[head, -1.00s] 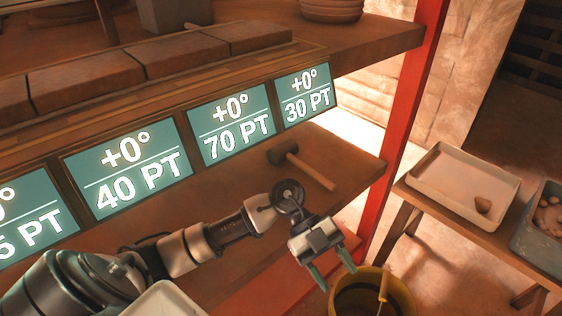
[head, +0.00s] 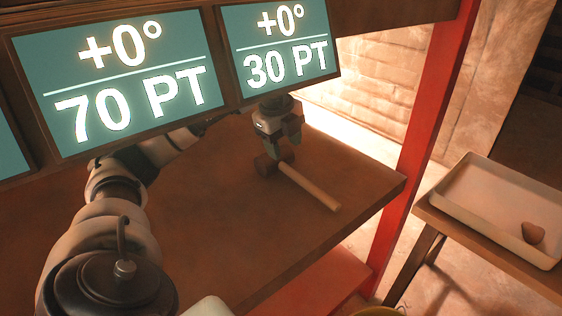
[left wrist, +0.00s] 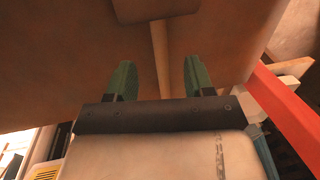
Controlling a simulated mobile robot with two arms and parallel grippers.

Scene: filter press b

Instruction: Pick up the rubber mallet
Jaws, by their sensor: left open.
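The rubber mallet has a dark head (head: 266,166) and a pale wooden handle (head: 312,188). It lies on the brown shelf (head: 220,220), its handle pointing toward the lower right. My left gripper (head: 283,148) is open and empty, just over the mallet near where head and handle meet. In the left wrist view the green fingers (left wrist: 160,76) stand apart, with the handle (left wrist: 160,50) seen between them and the head (left wrist: 155,8) at the top edge. I cannot tell how far the fingertips are from the handle. My right gripper is not in view.
Lit signs (head: 282,50) reading 70 PT and 30 PT hang close above the shelf and my arm. A red post (head: 425,130) stands at the shelf's right corner. Beyond it, a bench (head: 450,228) carries a pale tray (head: 490,205) with a small lump.

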